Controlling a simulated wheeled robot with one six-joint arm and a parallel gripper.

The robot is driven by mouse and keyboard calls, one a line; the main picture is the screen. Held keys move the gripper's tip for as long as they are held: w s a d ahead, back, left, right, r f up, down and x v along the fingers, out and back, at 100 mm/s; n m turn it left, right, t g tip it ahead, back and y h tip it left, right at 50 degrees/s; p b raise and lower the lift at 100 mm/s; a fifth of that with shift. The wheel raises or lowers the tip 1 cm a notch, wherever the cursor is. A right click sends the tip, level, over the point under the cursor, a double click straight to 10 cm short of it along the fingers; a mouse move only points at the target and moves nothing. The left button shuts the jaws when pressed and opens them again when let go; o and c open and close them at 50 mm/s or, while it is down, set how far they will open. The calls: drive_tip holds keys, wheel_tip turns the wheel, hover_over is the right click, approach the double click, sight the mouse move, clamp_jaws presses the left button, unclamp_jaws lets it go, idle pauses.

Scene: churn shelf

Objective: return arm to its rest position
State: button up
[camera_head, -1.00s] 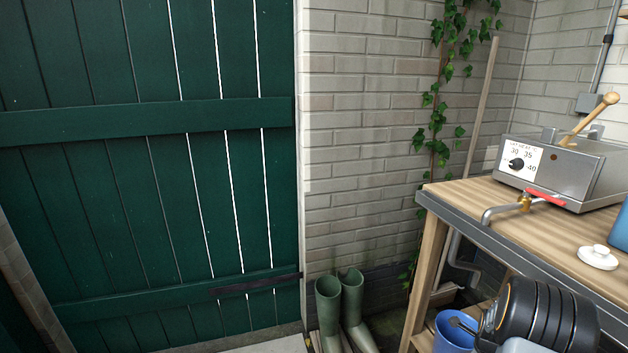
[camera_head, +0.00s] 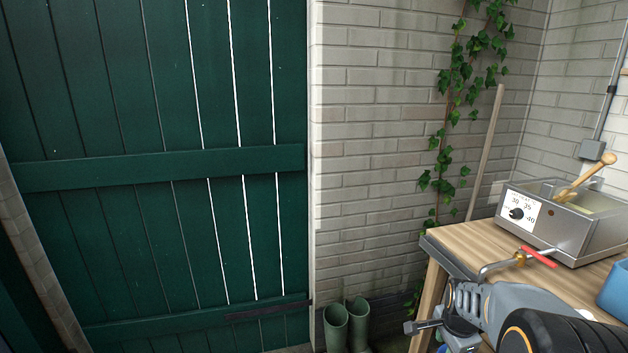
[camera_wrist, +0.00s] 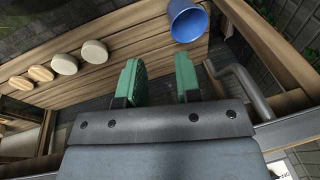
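My gripper (camera_head: 425,327) shows at the lower right of the head view, held beside the left front edge of the wooden table and pointing left. In the wrist view, the two green finger pads of my gripper (camera_wrist: 160,82) stand apart with nothing between them. The gripper is open and empty. My grey and black arm covers part of the table's front edge in the head view.
The wooden table (camera_head: 470,242) carries a metal churn box (camera_head: 570,222) with a red-handled tap (camera_head: 538,257) and a blue container (camera_head: 614,290). A blue bucket (camera_wrist: 187,20) is on the slatted shelf (camera_wrist: 130,45). Green boots (camera_head: 347,324) stand by the green door (camera_head: 150,230).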

drive_tip(key=s+a+r+n+p, duration=0.4)
drive_tip(key=a+r+n+p, duration=0.1)
drive_tip(key=r, duration=0.4)
drive_tip(key=s+a+r+n+t+p, duration=0.1)
drive_tip(key=s+a+r+n+p, duration=0.3)
drive_tip(key=r, duration=0.5)
drive_tip(key=s+a+r+n+y+p, duration=0.1)
drive_tip(key=s+a+r+n+p, duration=0.3)
drive_tip(key=r, duration=0.5)
drive_tip(key=a+n+p, duration=0.2)
drive_tip(key=n+p, duration=0.1)
drive_tip(key=shift+s+r, duration=0.2)
drive_tip(key=shift+s, duration=0.1)
drive_tip(key=shift+a, duration=0.1)
